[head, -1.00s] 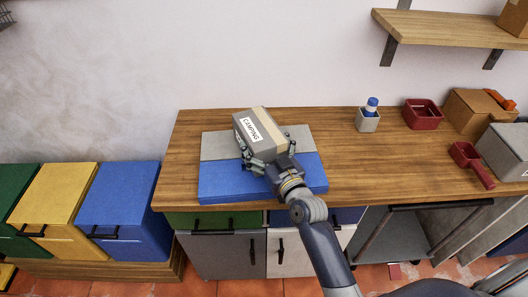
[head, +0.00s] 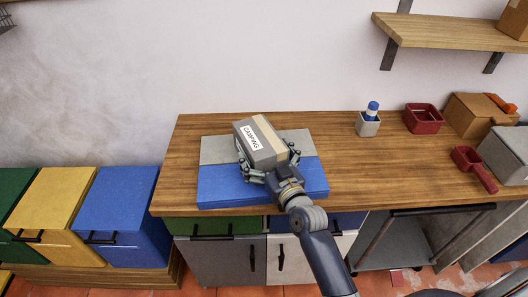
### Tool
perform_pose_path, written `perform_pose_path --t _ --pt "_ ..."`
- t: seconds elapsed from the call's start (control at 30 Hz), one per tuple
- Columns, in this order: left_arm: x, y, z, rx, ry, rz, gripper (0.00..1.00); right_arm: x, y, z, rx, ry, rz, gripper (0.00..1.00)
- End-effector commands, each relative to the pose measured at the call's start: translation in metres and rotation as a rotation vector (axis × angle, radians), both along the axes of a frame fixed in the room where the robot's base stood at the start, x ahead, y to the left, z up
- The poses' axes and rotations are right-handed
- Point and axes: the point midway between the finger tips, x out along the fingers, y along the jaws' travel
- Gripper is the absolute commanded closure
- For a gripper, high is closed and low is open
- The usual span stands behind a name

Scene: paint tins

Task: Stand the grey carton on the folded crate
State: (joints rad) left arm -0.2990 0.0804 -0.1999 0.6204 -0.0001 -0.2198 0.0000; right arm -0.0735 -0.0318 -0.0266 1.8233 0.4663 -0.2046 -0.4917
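The grey carton (head: 258,143), with a tan stripe and a white CAMPING label, is over the folded crate in the head view. The folded crate (head: 222,186) lies flat on the wooden worktop and is blue in front and grey behind. My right gripper (head: 268,160) has its fingers on both sides of the carton and appears shut on it. The carton's underside is hidden, so I cannot tell whether it touches the crate. My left gripper is not in view.
The worktop (head: 400,170) is clear just right of the crate. A small grey pot with a blue-topped bottle (head: 369,122), a red open box (head: 423,118), a red scoop (head: 472,166) and a cardboard box (head: 474,112) stand farther right. A shelf (head: 440,29) hangs above.

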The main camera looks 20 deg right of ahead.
Motion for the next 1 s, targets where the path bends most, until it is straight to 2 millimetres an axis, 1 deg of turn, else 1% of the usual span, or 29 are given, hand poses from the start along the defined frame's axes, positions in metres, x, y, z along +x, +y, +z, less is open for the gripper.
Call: perform_pose_path --t 0.23,0.4,0.43,0.47,0.8,0.9,1.0 --pt "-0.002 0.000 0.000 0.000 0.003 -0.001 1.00 0.000 0.000 0.001 0.000 0.000 0.000 0.00" --pt "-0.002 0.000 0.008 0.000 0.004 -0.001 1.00 -0.001 0.000 0.015 0.002 -0.001 0.000 0.00" --pt "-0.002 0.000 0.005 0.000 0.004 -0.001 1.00 -0.007 -0.001 0.009 0.000 0.002 0.000 0.00" --pt "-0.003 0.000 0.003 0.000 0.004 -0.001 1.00 -0.012 -0.001 0.009 -0.001 0.002 0.000 0.00" --pt "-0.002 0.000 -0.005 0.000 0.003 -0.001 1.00 -0.083 -0.010 0.008 -0.002 0.002 0.000 0.00" --pt "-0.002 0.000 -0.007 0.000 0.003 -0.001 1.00 -0.098 -0.011 0.009 -0.001 0.002 0.000 0.00" --pt "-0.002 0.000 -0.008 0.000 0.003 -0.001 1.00 -0.109 -0.013 0.009 -0.001 0.001 0.000 0.00"
